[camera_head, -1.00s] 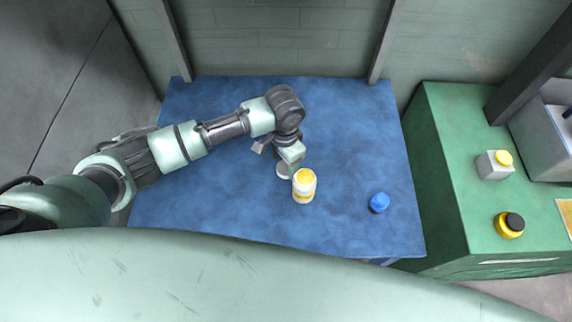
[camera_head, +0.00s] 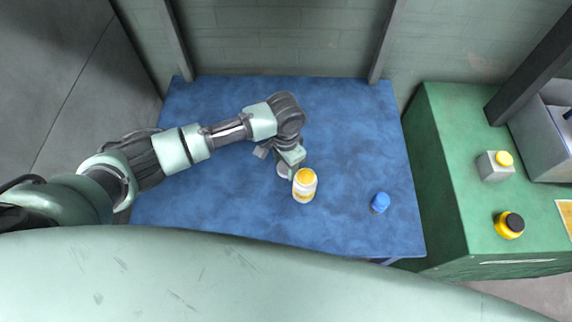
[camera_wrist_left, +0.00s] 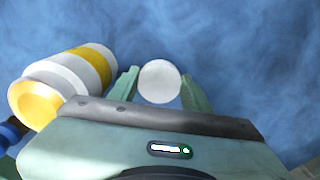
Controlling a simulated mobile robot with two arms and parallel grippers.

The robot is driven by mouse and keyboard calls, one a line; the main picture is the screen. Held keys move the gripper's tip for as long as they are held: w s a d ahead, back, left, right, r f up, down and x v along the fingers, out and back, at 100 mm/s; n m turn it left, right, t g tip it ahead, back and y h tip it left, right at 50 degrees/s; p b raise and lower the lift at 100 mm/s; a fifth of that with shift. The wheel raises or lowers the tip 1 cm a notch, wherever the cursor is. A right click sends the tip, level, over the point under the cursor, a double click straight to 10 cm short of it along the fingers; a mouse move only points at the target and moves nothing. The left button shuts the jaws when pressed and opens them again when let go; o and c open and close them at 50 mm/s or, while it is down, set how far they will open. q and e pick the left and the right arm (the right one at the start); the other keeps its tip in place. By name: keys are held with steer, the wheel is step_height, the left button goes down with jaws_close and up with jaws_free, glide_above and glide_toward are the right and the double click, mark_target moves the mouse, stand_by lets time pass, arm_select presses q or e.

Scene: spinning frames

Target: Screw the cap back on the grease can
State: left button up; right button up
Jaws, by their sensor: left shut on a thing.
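The grease can (camera_head: 304,190) stands upright on the blue table, white with a yellow band. Its top shows yellow, and in the left wrist view the can (camera_wrist_left: 88,68) lies at the left with its yellow round mouth uncovered. My left gripper (camera_head: 287,166) is just left of the can, low over the table. In the left wrist view its two fingers (camera_wrist_left: 160,84) are shut on a round white cap (camera_wrist_left: 159,79), seen flat-on between them. The cap is apart from the can. Whether it touches the table I cannot tell. My right gripper is not in view.
A small blue object (camera_head: 380,202) stands on the blue table (camera_head: 345,130) right of the can. The table's back right is clear.

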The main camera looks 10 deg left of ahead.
mark_target(286, 167)
arm_select(q)
step_height(286, 167, up, 20)
steer(key=b, duration=0.1)
steer(key=shift+b, duration=0.4)
